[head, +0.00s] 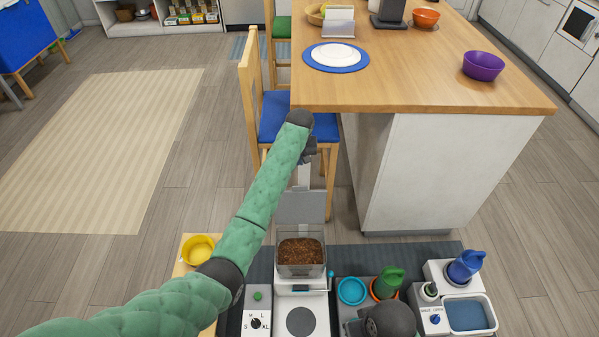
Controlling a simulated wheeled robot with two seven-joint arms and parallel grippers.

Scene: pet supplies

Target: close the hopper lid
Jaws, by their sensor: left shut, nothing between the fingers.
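The hopper (300,271) is a clear-walled bin filled with brown kibble, on a white dispenser at the bottom centre. Its grey lid (302,208) stands open and upright at the back edge, so the kibble is uncovered. My left gripper (304,178) hangs pointing down at the lid's top edge, on its far side. Its fingers are shut and empty; whether they touch the lid is unclear. A dark rounded part at the bottom, right of the dispenser, looks like my right wrist; its fingers cannot be made out.
A cyan bowl (352,291), a green scoop (388,280) and a blue scoop (466,265) stand to the right. A blue-seated chair (270,118) and wooden-topped island (420,75) stand beyond.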

